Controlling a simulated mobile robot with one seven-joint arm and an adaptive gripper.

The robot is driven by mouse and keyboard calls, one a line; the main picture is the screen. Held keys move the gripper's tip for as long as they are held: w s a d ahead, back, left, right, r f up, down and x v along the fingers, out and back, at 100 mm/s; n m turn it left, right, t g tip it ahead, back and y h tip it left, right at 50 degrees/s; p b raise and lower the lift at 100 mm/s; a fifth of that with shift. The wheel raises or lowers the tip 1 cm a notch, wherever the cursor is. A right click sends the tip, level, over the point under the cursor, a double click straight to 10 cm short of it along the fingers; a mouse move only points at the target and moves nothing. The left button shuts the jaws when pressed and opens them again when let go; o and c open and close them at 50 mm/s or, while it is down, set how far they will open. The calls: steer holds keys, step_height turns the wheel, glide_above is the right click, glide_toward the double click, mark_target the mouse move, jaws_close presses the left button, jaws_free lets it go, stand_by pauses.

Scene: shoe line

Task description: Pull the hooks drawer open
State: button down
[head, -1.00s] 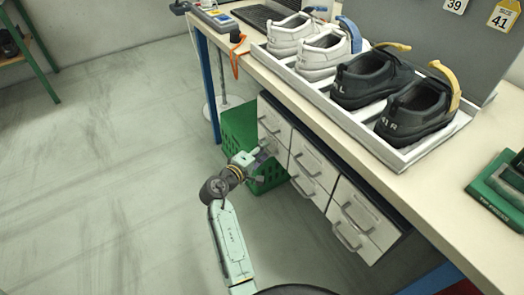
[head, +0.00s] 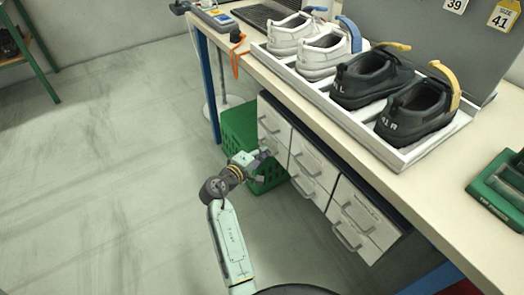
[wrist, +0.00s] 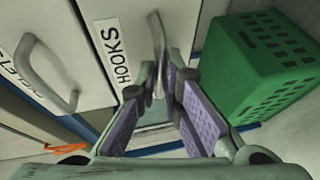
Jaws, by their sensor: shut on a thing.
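The hooks drawer (wrist: 135,22) has a pale front with a white HOOKS label, which reads sideways in the wrist view. Its grey bar handle (wrist: 157,50) stands between the tips of my gripper (wrist: 165,82), and the purple-padded fingers are shut on it. In the head view, my gripper (head: 264,156) reaches the lower left drawer front (head: 277,148) under the bench. That front looks about flush with its neighbours. The fingers partly hide the handle there.
A green perforated crate (head: 236,125) stands close beside the drawers; it also fills the right of the wrist view (wrist: 265,65). Another drawer handle (wrist: 45,72) is close on the left. The bench (head: 340,135) overhangs the drawers. The floor in front is clear.

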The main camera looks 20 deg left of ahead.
steer(key=shift+s, duration=0.1)
steer(key=s+a, duration=1.1)
steer(key=s, duration=0.3)
steer(key=shift+s+a+b, duration=0.15)
steer(key=shift+s+b, duration=0.05)
steer(key=shift+b, duration=0.15)
steer(key=c, duration=1.7)
jaws_free()
steer(key=v, duration=1.2)
